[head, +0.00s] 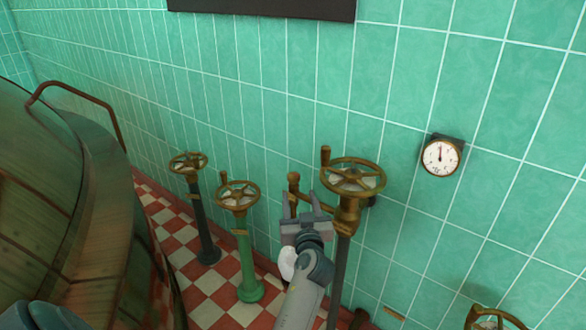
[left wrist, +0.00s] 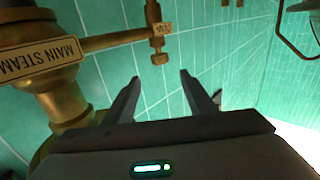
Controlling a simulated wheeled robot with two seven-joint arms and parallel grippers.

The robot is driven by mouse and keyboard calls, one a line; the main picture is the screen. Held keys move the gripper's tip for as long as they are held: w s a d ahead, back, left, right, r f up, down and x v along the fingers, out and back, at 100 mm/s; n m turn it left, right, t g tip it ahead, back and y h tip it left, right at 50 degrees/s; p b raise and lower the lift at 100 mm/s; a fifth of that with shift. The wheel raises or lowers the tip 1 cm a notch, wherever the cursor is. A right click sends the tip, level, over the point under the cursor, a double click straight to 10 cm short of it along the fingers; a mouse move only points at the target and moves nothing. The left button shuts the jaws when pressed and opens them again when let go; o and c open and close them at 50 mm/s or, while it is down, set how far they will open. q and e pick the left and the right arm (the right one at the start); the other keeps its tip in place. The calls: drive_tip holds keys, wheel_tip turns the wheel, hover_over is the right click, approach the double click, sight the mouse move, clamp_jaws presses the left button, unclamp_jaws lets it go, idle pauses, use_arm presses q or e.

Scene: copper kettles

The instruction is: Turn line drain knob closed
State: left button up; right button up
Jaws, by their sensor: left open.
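The small brass knob (head: 293,180) stands at the end of a thin side pipe off the tall brass valve (head: 347,215). In the left wrist view the knob (left wrist: 158,56) hangs on the pipe (left wrist: 115,39) beside a small tag (left wrist: 162,28) too small to read surely. The valve body there bears a MAIN STEAM plate (left wrist: 40,57). My left gripper (head: 299,200) is open and empty just in front of the knob. In the left wrist view its fingertips (left wrist: 160,78) spread below the knob, apart from it. My right gripper is not in view.
A large brass handwheel (head: 353,177) tops the tall valve, close right of my left gripper. A green-post valve (head: 240,245) and a dark-post valve (head: 203,220) stand to the left. A copper kettle (head: 70,210) fills the left side. A gauge (head: 440,157) hangs on the tiled wall.

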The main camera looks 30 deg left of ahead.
sight(294, 177)
use_arm(q)
drive_tip(key=p+x, duration=0.1)
drive_tip(key=x, duration=1.5)
drive_tip(key=shift+w+a, duration=0.25)
drive_tip(key=shift+a, duration=0.05)
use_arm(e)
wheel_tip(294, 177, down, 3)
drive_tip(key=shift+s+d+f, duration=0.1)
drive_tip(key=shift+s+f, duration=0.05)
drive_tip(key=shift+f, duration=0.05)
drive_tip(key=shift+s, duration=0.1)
use_arm(q)
drive_tip(key=c, duration=1)
